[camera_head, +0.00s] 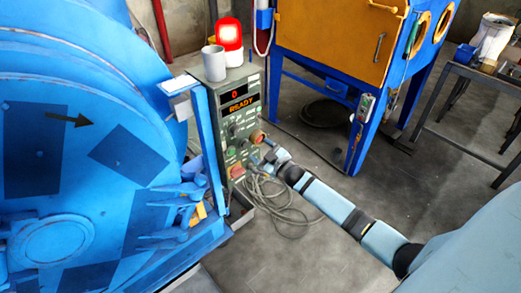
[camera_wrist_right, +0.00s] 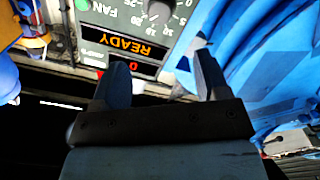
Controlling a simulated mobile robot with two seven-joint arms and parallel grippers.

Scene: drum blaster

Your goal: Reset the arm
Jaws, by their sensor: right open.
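My right arm (camera_head: 335,205) reaches in from the lower right to the grey-green control panel (camera_head: 241,112) on the blue drum machine. My right gripper (camera_head: 262,151) is at the panel's right side, close to its lower knobs; it is small here and whether it touches is unclear. In the right wrist view, the two fingers (camera_wrist_right: 157,80) stand apart with nothing between them. The panel shows upside down beyond them, with the READY display (camera_wrist_right: 124,46), a red digit and a dial (camera_wrist_right: 160,9). My left gripper is not seen.
A grey mug (camera_head: 213,63) and a lit red beacon (camera_head: 229,42) stand on the panel's top. Cables (camera_head: 275,200) lie on the floor beneath. A blue-and-yellow cabinet (camera_head: 335,40) stands behind, and a dark table (camera_head: 470,75) at right. Floor between is open.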

